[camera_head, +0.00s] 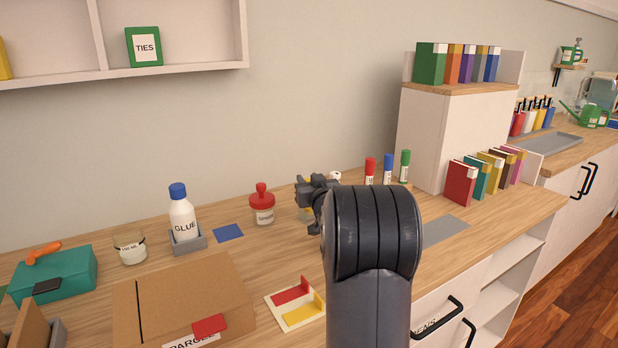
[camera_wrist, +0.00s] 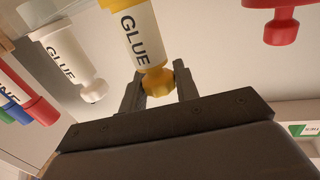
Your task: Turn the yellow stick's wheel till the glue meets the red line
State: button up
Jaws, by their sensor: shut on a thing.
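The yellow glue stick (camera_wrist: 142,35) stands with its yellow wheel (camera_wrist: 157,82) between the fingers of my gripper (camera_wrist: 161,88), in the wrist view. The gripper is shut on the wheel. The stick's label reads GLUE. In the head view my gripper (camera_head: 314,190) is over the counter, and my arm and fingers hide most of the stick. A white glue stick (camera_wrist: 68,55) with a white wheel stands beside it. I cannot make out a red line or the level of the glue.
A red-lidded jar (camera_head: 262,208) stands close by on the left; red, blue and green markers (camera_head: 387,168) stand on the right. A glue bottle (camera_head: 183,216), a cardboard parcel (camera_head: 185,295) and a red-and-yellow card (camera_head: 296,305) are on the wooden counter. A white cabinet (camera_head: 450,140) rises at the right.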

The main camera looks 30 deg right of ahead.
jog(key=shift+r+y+p, duration=0.3)
jog(key=shift+p, duration=0.3)
jog(key=n+y+p, duration=0.1)
jog(key=p, duration=0.1)
jog(key=shift+p, duration=0.4)
jog(key=n+y+p, duration=0.2)
jog(key=y+p, duration=0.1)
jog(key=p, duration=0.1)
jog(key=shift+t+p, duration=0.3)
jog(key=n+y+p, duration=0.2)
jog(key=y, duration=0.1)
jog(key=shift+f, duration=0.1)
jog(key=shift+f+n+g+y+p, duration=0.15)
jog(key=shift+n+g+y+p, duration=0.35)
jog(key=shift+n+y+p, duration=0.75)
jog(key=shift+y, duration=0.65)
jog(key=o, duration=1)
